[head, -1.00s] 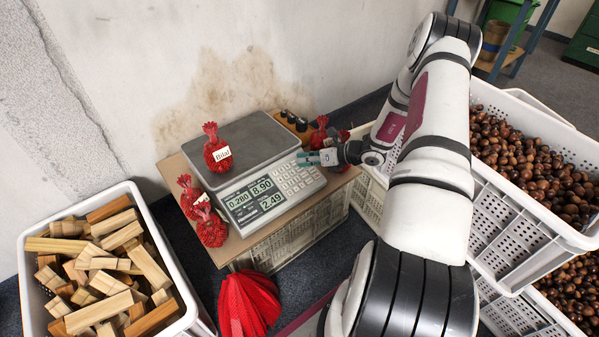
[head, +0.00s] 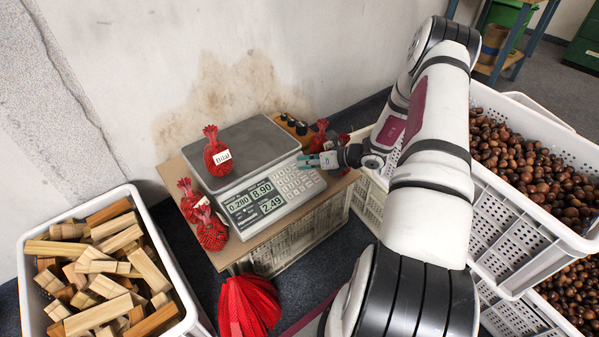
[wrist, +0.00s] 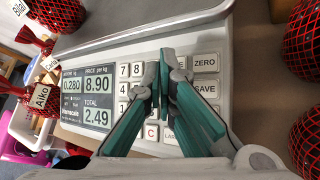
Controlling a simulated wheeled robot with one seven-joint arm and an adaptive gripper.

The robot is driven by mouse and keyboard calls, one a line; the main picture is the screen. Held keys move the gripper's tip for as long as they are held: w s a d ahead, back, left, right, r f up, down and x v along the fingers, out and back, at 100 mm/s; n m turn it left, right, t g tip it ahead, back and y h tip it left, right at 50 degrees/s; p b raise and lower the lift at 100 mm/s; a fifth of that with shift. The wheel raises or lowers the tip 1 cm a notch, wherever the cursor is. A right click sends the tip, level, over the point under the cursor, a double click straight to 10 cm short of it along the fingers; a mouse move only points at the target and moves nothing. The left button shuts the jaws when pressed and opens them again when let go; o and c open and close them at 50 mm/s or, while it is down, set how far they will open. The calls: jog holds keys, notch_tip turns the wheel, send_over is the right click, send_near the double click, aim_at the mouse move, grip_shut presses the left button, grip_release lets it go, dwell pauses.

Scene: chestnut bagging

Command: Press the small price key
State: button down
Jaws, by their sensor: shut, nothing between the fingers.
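The scale (head: 235,180) stands on a board with its keypad (head: 297,180) at the right of its display. In the wrist view the display (wrist: 86,97) reads 0.280, 8.90 and 2.49. My gripper (head: 305,160) is shut and empty over the far part of the keypad. In the wrist view its teal fingers (wrist: 168,58) lie together in front of the keys and hide the middle columns. I see the ZERO key (wrist: 205,63), the SAVE key (wrist: 206,88), the C key (wrist: 151,132) and some number keys. I cannot make out a price key. Whether the fingertips touch a key is unclear.
A red net bag (head: 217,155) labelled Bilal sits on the scale's plate. More red bags (head: 211,230) lie left of the scale and behind my gripper. A crate of wood blocks (head: 190,318) stands at the left, a chestnut crate (head: 515,245) at the right.

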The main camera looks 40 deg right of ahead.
jog(key=shift+f, duration=0.15)
jog(key=shift+w+f, duration=0.15)
jog(key=shift+f, duration=0.1)
jog(key=shift+w+f+b, duration=0.1)
jog(key=shift+f+b, duration=0.2)
jog(key=shift+b, duration=0.15)
dwell(0.8)
jog(key=shift+r, duration=0.15)
jog(key=shift+s+r+p, duration=0.25)
jog(key=shift+r+p, duration=0.35)
jog(key=shift+p, duration=0.05)
jog(key=r+p, duration=0.1)
jog(key=s+r+p, duration=0.1)
jog(key=r, duration=0.1)
jog(key=r+p, duration=0.1)
jog(key=p, duration=0.1)
jog(key=shift+s+r, duration=0.3)
jog(key=shift+r, duration=0.1)
dwell(0.8)
